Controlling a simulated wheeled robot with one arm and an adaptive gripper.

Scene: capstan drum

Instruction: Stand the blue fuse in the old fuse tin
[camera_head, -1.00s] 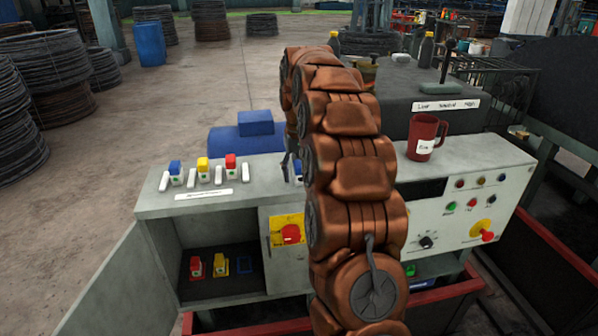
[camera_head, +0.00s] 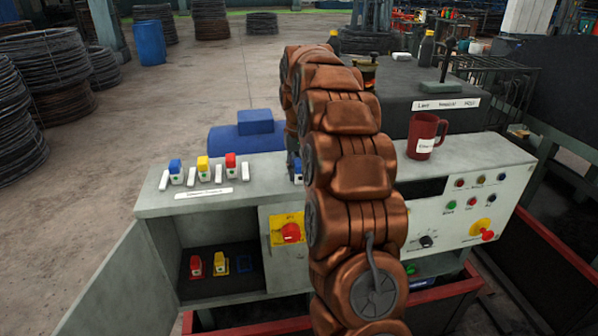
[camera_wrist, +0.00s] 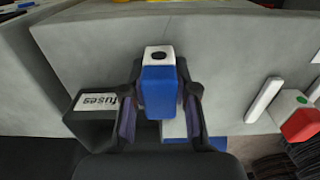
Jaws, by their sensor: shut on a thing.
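In the wrist view my gripper (camera_wrist: 159,112) is shut on the blue fuse (camera_wrist: 160,93), which has a white end with a dark dot. A dark tin with a white "fuses" label (camera_wrist: 97,102) is beside and partly behind the left finger. A white and blue piece (camera_wrist: 176,131) shows below the held fuse, mostly hidden; I cannot tell what it is or whether they touch. In the head view my arm hides the gripper and most of that spot; a sliver of blue (camera_head: 298,170) shows at its left edge.
Another blue fuse (camera_head: 175,167), a yellow fuse (camera_head: 203,165) and a red fuse (camera_head: 231,161) stand on the bench top (camera_head: 260,185). A red mug (camera_head: 424,136) is right of my arm. The open cabinet below holds a red (camera_head: 196,267) and a yellow fuse (camera_head: 220,264) beside a blue outline.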

